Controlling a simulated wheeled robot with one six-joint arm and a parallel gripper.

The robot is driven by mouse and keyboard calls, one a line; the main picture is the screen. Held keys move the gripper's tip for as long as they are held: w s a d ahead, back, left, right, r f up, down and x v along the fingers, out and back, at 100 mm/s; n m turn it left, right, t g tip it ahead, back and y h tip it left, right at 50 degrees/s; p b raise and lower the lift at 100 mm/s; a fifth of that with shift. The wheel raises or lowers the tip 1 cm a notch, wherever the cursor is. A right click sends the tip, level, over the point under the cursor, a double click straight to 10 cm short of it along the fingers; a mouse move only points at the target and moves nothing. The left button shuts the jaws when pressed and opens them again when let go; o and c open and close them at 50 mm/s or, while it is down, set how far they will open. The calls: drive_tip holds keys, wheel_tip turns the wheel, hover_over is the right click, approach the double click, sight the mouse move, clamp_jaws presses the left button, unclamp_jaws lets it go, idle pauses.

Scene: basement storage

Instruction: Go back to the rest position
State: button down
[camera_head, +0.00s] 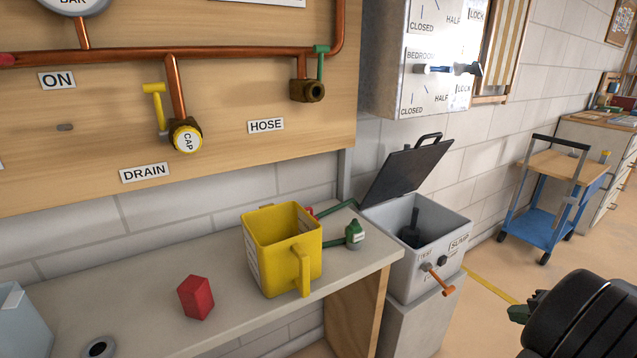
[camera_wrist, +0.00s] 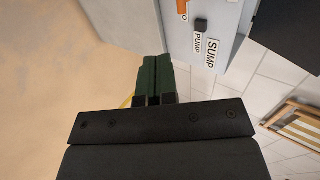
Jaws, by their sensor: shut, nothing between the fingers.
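My gripper (camera_wrist: 152,75) shows in the wrist view with its two green fingers pressed together and nothing between them. In the head view its green tip (camera_head: 522,312) shows at the lower right, beside my black arm, over open floor. It is to the right of the grey sump box (camera_head: 397,222) and touches nothing that I can see. In the wrist view the sump box's labelled side (camera_wrist: 222,30) is beyond the fingers at the top.
A bench (camera_head: 140,303) holds a yellow jug (camera_head: 262,262), a red block (camera_head: 195,297) and a green fitting (camera_head: 354,235). The sump box's dark lid (camera_head: 408,168) stands open. A blue cart (camera_head: 540,207) is at the right. Floor between cart and sump box is clear.

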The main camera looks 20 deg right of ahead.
drive_tip(key=w+a+r+n+g+y+p, duration=0.1)
drive_tip(key=w+a+r+n+g+p, duration=0.25)
drive_tip(key=a+r+p, duration=0.35)
drive_tip(key=w+a+r+n+g+y+p, duration=0.1)
drive_tip(key=w+a+r+n+g+p, duration=0.1)
drive_tip(key=w+a+r+p, duration=0.6)
drive_tip(key=s+a+r+n+h+p, duration=0.2)
drive_tip(key=a+r+n+p, duration=0.3)
drive_tip(key=a+r+p, duration=0.3)
drive_tip(key=s+a+r+n+g+h+p, duration=0.1)
drive_tip(key=s+a+r+n+p, duration=0.3)
drive_tip(key=a+r+p, duration=0.4)
drive_tip(key=s+a+r+h, duration=0.1)
drive_tip(key=a+r, duration=0.1)
drive_tip(key=a, duration=0.5)
drive_tip(key=shift+n+h, duration=0.35)
drive_tip(key=shift+h, duration=0.05)
drive_tip(key=shift+a+r, duration=0.1)
